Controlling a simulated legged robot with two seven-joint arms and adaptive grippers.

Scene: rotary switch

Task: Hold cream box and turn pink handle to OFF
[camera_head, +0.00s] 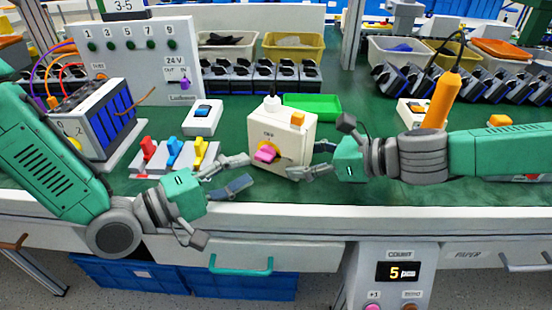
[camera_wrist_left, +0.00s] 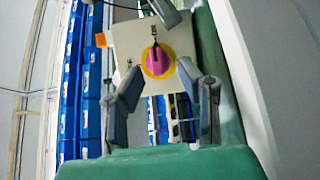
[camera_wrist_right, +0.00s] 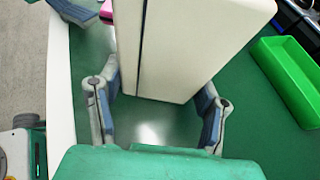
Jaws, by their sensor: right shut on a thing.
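The cream box (camera_head: 292,137) stands on the green bench mat in the head view. Its front carries the pink handle (camera_head: 265,153) on a yellow disc, with an OFF label above it. The handle lies roughly sideways there. My right gripper (camera_head: 303,160) is shut on the box from its right side; the right wrist view shows the box (camera_wrist_right: 185,50) between its fingers. My left gripper (camera_head: 248,170) is open and empty in front of the box. In the left wrist view the pink handle (camera_wrist_left: 155,62) is ahead of the open fingers, apart from them.
A green tray (camera_head: 312,105) stands behind the box. Red, blue and yellow switches (camera_head: 174,152) sit left of it, and a white block with a blue switch (camera_head: 203,116) stands behind them. An orange tool (camera_head: 441,98) stands at the right. The bench's front edge (camera_head: 300,212) runs below the grippers.

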